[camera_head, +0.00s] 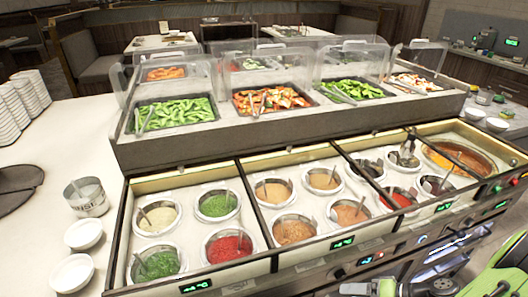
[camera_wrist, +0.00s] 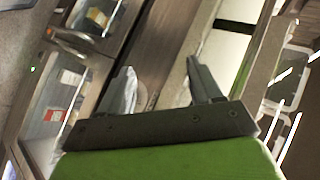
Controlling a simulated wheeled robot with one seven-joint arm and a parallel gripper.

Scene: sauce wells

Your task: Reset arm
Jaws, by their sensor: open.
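My gripper (camera_wrist: 160,84) shows in the wrist view with its two grey fingers spread apart and nothing visible between them. Part of my green arm shows at the lower right corner of the head view. In the head view the sauce counter holds several round wells, among them a green sauce (camera_head: 217,204), a red sauce (camera_head: 229,246) and a pale yellow sauce (camera_head: 157,217). Spoons or ladles stand in many wells. A large orange-brown well (camera_head: 458,158) sits at the right end. My gripper is apart from the wells.
A raised salad bar with clear covers (camera_head: 345,62) stands behind the wells. On the left white counter are stacked plates (camera_head: 30,92), a metal canister (camera_head: 87,197) and white bowls (camera_head: 72,273). Two white bowls (camera_head: 484,119) sit at the right.

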